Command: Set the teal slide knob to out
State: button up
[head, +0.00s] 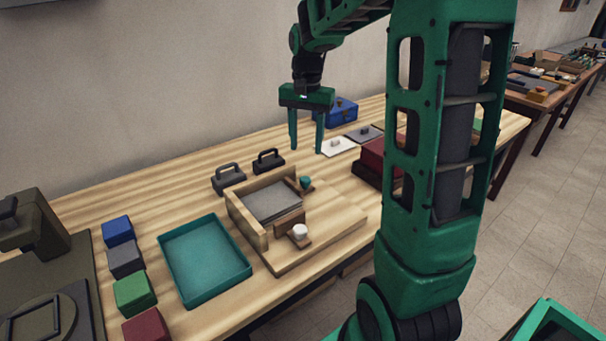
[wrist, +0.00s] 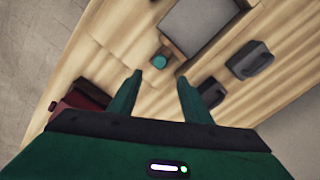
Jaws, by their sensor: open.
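The teal slide knob (head: 305,183) sits on a small brown slide at the right side of a wooden fixture (head: 335,215) with a grey panel (head: 268,199). In the wrist view the teal knob (wrist: 159,62) lies beyond my fingertips, beside the grey panel (wrist: 200,25). My gripper (head: 306,150) is open and empty, pointing down above the table behind the fixture. Its two fingers also show in the wrist view (wrist: 158,82), apart from the knob. A white knob (head: 299,231) sits on another brown slide at the fixture's front.
A teal tray (head: 205,262) and several coloured blocks (head: 126,258) lie to the left. Two dark handled weights (head: 229,178) stand behind the fixture. A blue box (head: 341,110), flat plates (head: 338,146) and a dark red box (head: 375,165) are to the right.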

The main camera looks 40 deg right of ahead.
aim_at(305, 178)
notch_tip(305, 178, down, 11)
jog(key=shift+r, duration=0.15)
dwell(0.4)
jog(key=shift+c, duration=0.7)
jog(key=shift+w, duration=0.1)
grip_shut()
